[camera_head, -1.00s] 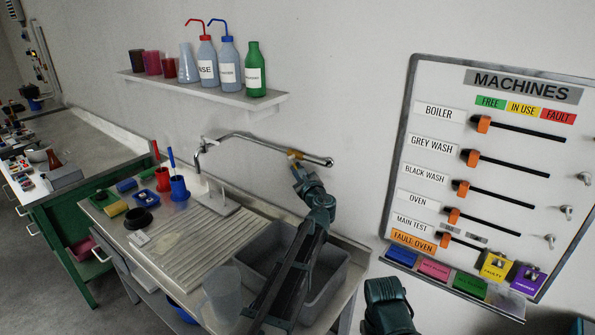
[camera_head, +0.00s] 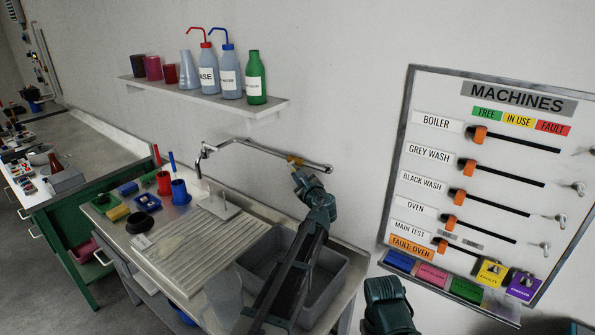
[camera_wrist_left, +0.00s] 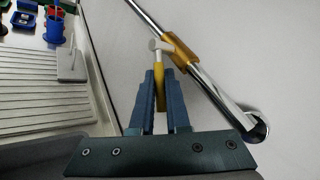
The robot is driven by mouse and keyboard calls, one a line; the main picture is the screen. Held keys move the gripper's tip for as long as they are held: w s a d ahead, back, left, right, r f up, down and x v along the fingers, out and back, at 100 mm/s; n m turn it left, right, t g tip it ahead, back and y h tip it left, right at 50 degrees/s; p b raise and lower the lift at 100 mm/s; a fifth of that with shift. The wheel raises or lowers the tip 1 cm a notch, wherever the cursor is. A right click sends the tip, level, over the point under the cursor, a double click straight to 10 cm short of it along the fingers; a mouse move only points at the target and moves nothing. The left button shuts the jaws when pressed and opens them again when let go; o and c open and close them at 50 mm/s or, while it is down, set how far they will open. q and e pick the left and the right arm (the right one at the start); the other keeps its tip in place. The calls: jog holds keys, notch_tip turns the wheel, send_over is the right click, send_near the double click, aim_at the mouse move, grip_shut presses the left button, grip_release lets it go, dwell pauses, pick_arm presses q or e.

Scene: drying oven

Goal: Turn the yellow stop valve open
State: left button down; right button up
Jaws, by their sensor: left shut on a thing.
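The yellow stop valve (camera_wrist_left: 181,50) sits on a chrome pipe along the wall above the sink, and it also shows small in the head view (camera_head: 295,160). Its yellow lever (camera_wrist_left: 160,84) sticks out toward my left gripper (camera_wrist_left: 160,88), whose two blue fingers are shut on it. In the head view the left gripper (camera_head: 299,176) is at the valve and partly hides it. My right arm shows at the bottom of the head view, but its fingertips are out of frame.
A grey sink basin (camera_head: 325,281) lies under my left arm. A swan-neck tap (camera_head: 205,152) and ribbed drainboard (camera_head: 193,232) are to its left. A shelf (camera_head: 200,97) with bottles hangs above. The machines board (camera_head: 400,130) is at right.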

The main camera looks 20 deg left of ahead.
pick_arm(q)
jog(key=r+g+h+p, duration=0.1)
jog(key=p, duration=0.2)
jog(key=r+n+g+h+p, duration=0.1)
jog(key=p, duration=0.1)
jog(key=shift+s+d+n+p, duration=0.1)
jog(key=shift+d+n+p, duration=0.2)
jog(key=shift+p, duration=0.1)
jog(key=shift+f+p, duration=0.15)
jog(key=shift+p, duration=0.25)
jog(key=shift+h, duration=0.3)
jog(key=shift+f, duration=0.1)
jog(key=c, duration=1.2)
grip_release()
